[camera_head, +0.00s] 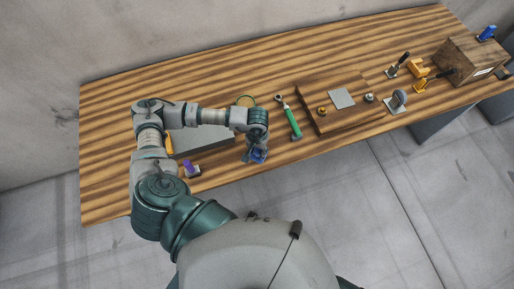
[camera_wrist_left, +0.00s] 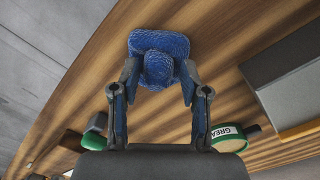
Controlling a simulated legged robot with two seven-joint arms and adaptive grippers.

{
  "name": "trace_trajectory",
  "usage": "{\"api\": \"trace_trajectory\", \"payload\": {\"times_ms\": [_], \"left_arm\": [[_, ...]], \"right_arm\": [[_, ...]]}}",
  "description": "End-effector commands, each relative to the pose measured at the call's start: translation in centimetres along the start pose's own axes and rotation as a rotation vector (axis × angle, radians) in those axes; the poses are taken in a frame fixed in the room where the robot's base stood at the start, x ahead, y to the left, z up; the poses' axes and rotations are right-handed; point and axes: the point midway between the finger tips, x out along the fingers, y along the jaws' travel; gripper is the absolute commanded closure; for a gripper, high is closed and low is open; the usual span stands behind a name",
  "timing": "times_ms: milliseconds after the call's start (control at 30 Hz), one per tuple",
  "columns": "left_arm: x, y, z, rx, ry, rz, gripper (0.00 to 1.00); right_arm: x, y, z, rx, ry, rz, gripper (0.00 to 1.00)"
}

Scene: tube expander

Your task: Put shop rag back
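The shop rag is a blue, bunched cloth (camera_wrist_left: 160,43). In the wrist view it lies ahead of and between the fingertips of my left gripper (camera_wrist_left: 159,70), with a thick fold between the two fingers. The fingers stand apart on either side of it; I cannot tell whether they press on it. In the head view the rag (camera_head: 259,155) shows as a small blue patch under my left gripper (camera_head: 254,150), near the table's front edge. The gripper hides part of it. I cannot tell whether it touches the table. My right gripper is not in view.
A grey metal box (camera_head: 195,143) lies left of the gripper on the wooden table (camera_head: 108,130). A round grease tin (camera_wrist_left: 229,140) and a green-handled tool (camera_head: 293,122) are near. A wooden board (camera_head: 318,92) with small parts and a wooden box (camera_head: 466,58) stand right.

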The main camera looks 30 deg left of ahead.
Motion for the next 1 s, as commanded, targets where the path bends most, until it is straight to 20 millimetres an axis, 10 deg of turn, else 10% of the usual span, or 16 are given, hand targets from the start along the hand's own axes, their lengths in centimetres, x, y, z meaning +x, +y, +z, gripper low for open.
{"api": "trace_trajectory", "payload": {"times_ms": [367, 1000], "left_arm": [[-0.9, 0.1, -0.1, 0.0, 0.002, 0.002, 0.53], [-11.9, 0.1, 0.0, 0.001, 0.001, 0.001, 0.53]], "right_arm": [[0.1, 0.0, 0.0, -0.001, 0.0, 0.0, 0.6], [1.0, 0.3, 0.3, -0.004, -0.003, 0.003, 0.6]]}}
